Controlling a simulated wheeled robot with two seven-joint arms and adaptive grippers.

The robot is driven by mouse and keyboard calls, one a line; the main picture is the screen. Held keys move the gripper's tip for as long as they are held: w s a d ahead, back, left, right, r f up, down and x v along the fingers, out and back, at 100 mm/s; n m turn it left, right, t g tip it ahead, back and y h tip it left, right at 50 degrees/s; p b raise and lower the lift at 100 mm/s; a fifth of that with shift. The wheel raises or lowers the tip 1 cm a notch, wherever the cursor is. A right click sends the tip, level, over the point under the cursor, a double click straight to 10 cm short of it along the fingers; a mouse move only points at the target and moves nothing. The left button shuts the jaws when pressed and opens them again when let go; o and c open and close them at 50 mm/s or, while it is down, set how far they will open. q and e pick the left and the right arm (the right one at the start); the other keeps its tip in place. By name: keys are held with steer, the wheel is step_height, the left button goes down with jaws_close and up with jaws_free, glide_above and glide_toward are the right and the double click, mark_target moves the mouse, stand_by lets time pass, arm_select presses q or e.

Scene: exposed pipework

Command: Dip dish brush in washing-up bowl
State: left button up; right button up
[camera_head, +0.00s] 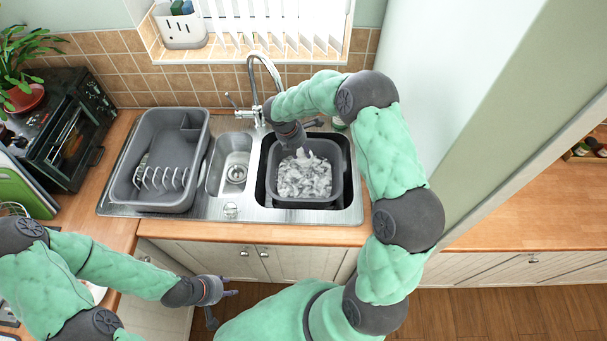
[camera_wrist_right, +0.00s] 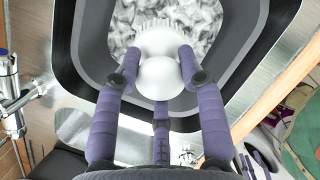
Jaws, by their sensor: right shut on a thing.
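The washing-up bowl (camera_head: 346,172) is dark grey and sits in the right-hand sink basin, filled with white-grey suds (camera_head: 305,180). Its grey rim also shows in the right wrist view (camera_wrist_right: 92,45). My right gripper (camera_head: 299,148) points down over the bowl. In the wrist view its purple fingers are shut on the white dish brush (camera_wrist_right: 160,78), whose bristles point toward the suds. I cannot tell whether the bristles touch the suds; in the head view the brush hardly stands out from them. My left gripper (camera_head: 222,308) is open and empty, in front of the counter.
A grey dish rack (camera_head: 160,200) stands on the drainer to the left, beside a small basin (camera_head: 236,168). The tap (camera_head: 262,85) rises behind the sink, close to my right arm. A black oven (camera_head: 70,130) and a potted plant (camera_head: 20,75) stand at the far left.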

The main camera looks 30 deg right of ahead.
steer(key=shift+r, duration=0.1)
steer(key=shift+r+p, duration=1.65)
steer(key=shift+r, duration=0.3)
steer(key=shift+s+a+f, duration=0.1)
steer(key=shift+f, duration=0.05)
